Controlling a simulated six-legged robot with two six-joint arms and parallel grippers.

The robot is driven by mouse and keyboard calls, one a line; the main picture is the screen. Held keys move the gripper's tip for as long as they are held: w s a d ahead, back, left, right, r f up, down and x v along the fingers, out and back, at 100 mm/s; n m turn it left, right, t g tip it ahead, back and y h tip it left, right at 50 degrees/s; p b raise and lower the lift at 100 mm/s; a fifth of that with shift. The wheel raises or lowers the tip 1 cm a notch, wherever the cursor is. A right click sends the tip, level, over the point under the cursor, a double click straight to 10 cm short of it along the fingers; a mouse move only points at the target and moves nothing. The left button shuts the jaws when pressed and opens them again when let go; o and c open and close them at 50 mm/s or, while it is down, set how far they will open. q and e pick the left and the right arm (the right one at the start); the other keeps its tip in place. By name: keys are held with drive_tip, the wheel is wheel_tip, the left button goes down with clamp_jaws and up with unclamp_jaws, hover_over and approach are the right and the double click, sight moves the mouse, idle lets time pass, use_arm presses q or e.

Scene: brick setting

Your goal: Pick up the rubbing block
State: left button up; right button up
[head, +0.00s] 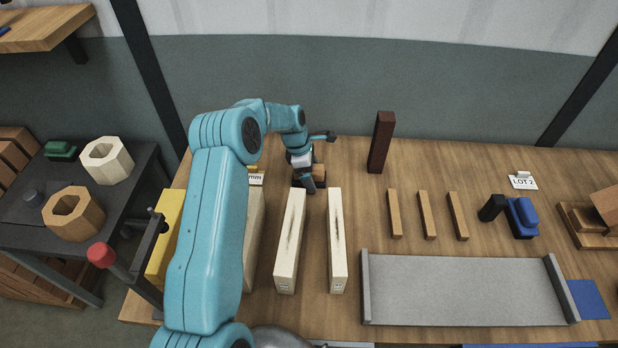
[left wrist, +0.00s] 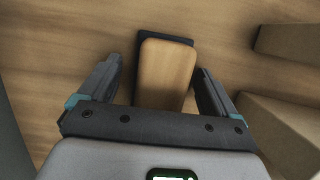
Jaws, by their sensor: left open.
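The rubbing block, a light wooden block (left wrist: 166,72) on a dark base, lies on the bench in the left wrist view, between the two fingers of my left gripper (left wrist: 158,66). The fingers are spread on either side, with a gap showing on each side near the tips. In the head view the block (head: 319,175) is mostly hidden behind my left gripper (head: 309,184), which points down at the bench beyond the pale wooden pieces. My right gripper is not in view.
Two pale slotted wooden pieces (head: 290,245) (head: 337,245) stand just in front of the left gripper. A dark upright block (head: 381,143) stands to its right. Several thin wooden strips (head: 426,215) and a grey tray (head: 460,290) lie further right. A blue-and-black item (head: 522,217) sits beyond.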

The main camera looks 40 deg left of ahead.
use_arm(q)
drive_tip(key=shift+s+a+r, duration=0.1)
drive_tip(key=shift+s+r, duration=0.1)
drive_tip(key=shift+w+d+f, duration=0.1)
drive_tip(key=shift+w+d, duration=0.1)
drive_tip(key=shift+w+f, duration=0.15)
drive_tip(key=shift+a+f, duration=0.1)
drive_tip(key=shift+s, duration=0.3)
drive_tip(key=shift+w, duration=0.2)
drive_tip(key=shift+s, duration=0.15)
drive_tip(key=c, duration=1.3)
drive_tip(key=shift+c, duration=0.2)
